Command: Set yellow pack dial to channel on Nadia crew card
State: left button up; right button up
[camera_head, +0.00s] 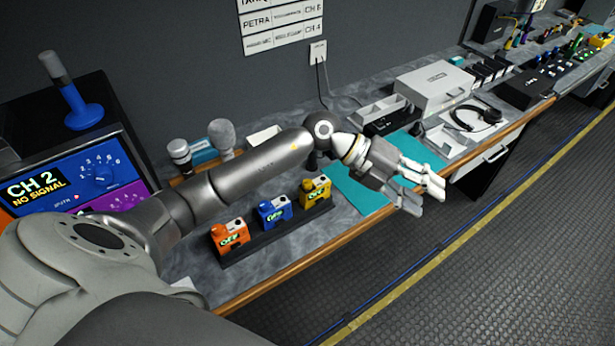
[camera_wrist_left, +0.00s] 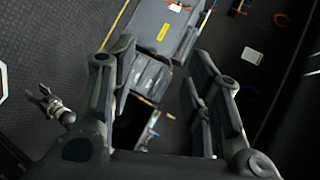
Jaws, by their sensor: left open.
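The yellow pack (camera_head: 316,190) stands at the right end of a dark rack on the bench, its small display lit green. Its dial is too small to read. The crew cards (camera_head: 283,22) hang on the wall; one reads PETRA, CH 6, the one below ends in CH 4, the top one is cut off. I cannot make out a Nadia card. My left gripper (camera_head: 430,188) is open and empty, out past the bench's front edge, right of the yellow pack. Its spread fingers show in the left wrist view (camera_wrist_left: 160,95). What looks like my right gripper (camera_wrist_left: 50,104) shows small there.
An orange pack (camera_head: 229,236) and a blue pack (camera_head: 273,212) share the rack (camera_head: 262,243). A monitor (camera_head: 75,185) at left reads CH 2, NO SIGNAL. Microphones (camera_head: 222,135) stand behind my left arm. A teal mat (camera_head: 365,192), a white case (camera_head: 434,82) and a headset (camera_head: 480,119) lie right.

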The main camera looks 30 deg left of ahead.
pick_arm(q)
jog(key=w+a+f+g+y, duration=0.15)
jog(key=a+f+y, duration=0.3)
jog(key=a, duration=0.45)
jog(key=r+n+g+y, duration=0.1)
jog(key=n+g+y, duration=0.15)
jog(key=y, duration=0.55)
send_over(307, 181)
jog(key=shift+n+t, duration=0.35)
jog(key=shift+t, duration=0.05)
notch_tip(307, 181, down, 9)
jog(key=p, duration=0.4)
jog(key=shift+f, duration=0.75)
grip_shut()
jog(key=shift+m+b, duration=0.35)
jog(key=shift+m, duration=0.05)
